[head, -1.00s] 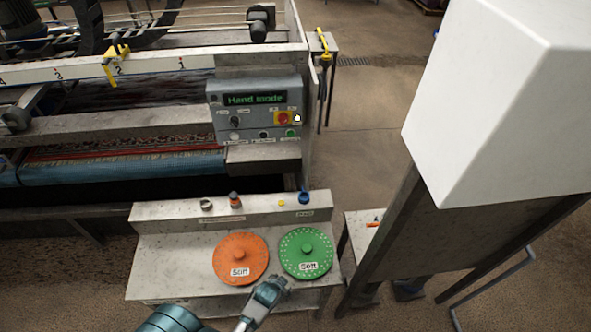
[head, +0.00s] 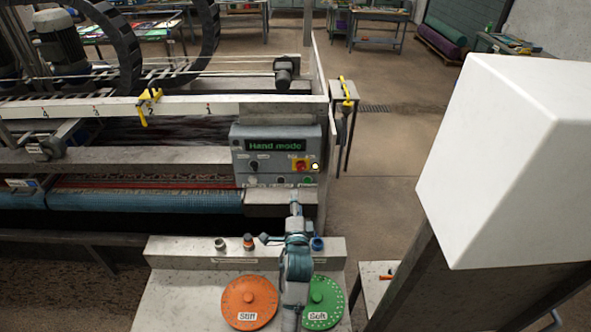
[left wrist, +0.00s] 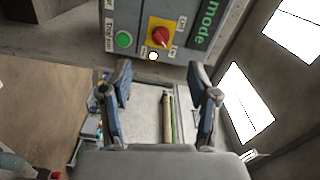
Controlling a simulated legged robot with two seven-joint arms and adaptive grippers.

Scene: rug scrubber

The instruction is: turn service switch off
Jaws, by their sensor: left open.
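The grey control box (head: 276,150) stands on the machine's right end, with a green display reading "Hand mode". A red rotary switch (head: 299,165) on a yellow plate sits at its right side. The red switch (left wrist: 161,37) shows large at the top of the left wrist view, its handle set at a slant. My left gripper (head: 295,205) is in front of the box, just below the switch and apart from it. In the left wrist view the two fingers (left wrist: 161,78) are spread wide with nothing between them. My right gripper is out of view.
A green button (left wrist: 124,39) sits beside the switch, and a small white dot (head: 315,167) shows near it. The lower panel has an orange "Stiff" disc (head: 249,301) and a green "Soft" disc (head: 322,298). A large white box (head: 500,160) stands at right.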

